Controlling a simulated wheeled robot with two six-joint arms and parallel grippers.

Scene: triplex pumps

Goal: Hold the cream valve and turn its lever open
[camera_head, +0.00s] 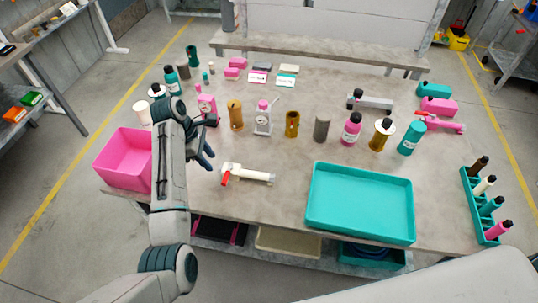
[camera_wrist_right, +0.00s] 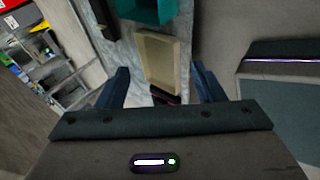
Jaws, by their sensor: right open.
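The cream valve (camera_head: 252,174) lies on the grey table, left of the teal tray. Its red lever (camera_head: 226,178) is at its left end. My left gripper (camera_head: 209,160) is just left of and above the valve, apart from it. Its dark blue fingers look spread, with nothing between them. My right gripper (camera_wrist_right: 162,88) shows only in the right wrist view, open and empty. It points down toward the shelf under the table, and the valve is not in that view.
A pink bin (camera_head: 123,160) stands left of my left arm. The teal tray (camera_head: 360,203) lies at the front right, with a teal bottle rack (camera_head: 473,208) beyond it. Bottles, cups and a dial scale (camera_head: 263,118) stand behind the valve. The table right around the valve is clear.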

